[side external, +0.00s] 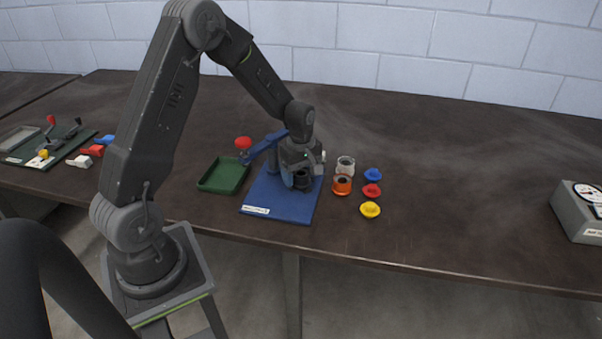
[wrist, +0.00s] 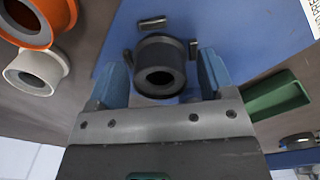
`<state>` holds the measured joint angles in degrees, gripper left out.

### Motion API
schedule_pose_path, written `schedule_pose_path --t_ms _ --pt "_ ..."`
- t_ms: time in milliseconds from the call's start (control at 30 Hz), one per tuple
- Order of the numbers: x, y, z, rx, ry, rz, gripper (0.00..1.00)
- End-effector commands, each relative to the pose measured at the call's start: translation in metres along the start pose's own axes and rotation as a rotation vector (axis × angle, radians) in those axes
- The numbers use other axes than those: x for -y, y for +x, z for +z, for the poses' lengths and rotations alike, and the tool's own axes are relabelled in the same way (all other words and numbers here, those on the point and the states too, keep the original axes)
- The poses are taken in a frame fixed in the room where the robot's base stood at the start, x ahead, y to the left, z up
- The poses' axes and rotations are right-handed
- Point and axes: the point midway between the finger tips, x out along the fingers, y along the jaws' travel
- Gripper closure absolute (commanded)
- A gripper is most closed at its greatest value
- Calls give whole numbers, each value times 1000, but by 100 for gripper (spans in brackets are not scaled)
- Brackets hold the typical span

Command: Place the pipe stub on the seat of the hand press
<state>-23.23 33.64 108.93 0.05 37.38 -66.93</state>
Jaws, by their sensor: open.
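The dark grey pipe stub (wrist: 160,52) stands on the blue base plate of the hand press (side external: 262,201), its open end facing the wrist camera. Small metal posts (wrist: 152,24) stand close around it, at the seat. The seat surface under the stub is hidden. My gripper (wrist: 163,80) is open, with one finger on each side of the stub. A gap shows between the stub and each finger. In the side view the dark stub (side external: 303,183) is partly covered by my gripper. The press's blue arm (side external: 262,148) with its red knob (side external: 243,143) reaches out behind my wrist.
Right of the press stand an orange stub (side external: 342,186) and a white stub (side external: 345,167), with blue, red and yellow caps (side external: 370,210) beyond. A green tray (side external: 201,186) lies left. A gauge box (side external: 576,216) stands far right. The table between is clear.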

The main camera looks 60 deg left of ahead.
Motion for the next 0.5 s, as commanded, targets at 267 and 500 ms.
schedule_pose_path --t_ms 267,500 --pt "-1 -25 0 -2 0 5 25" --pt "-1 -76 0 -1 0 5 25"
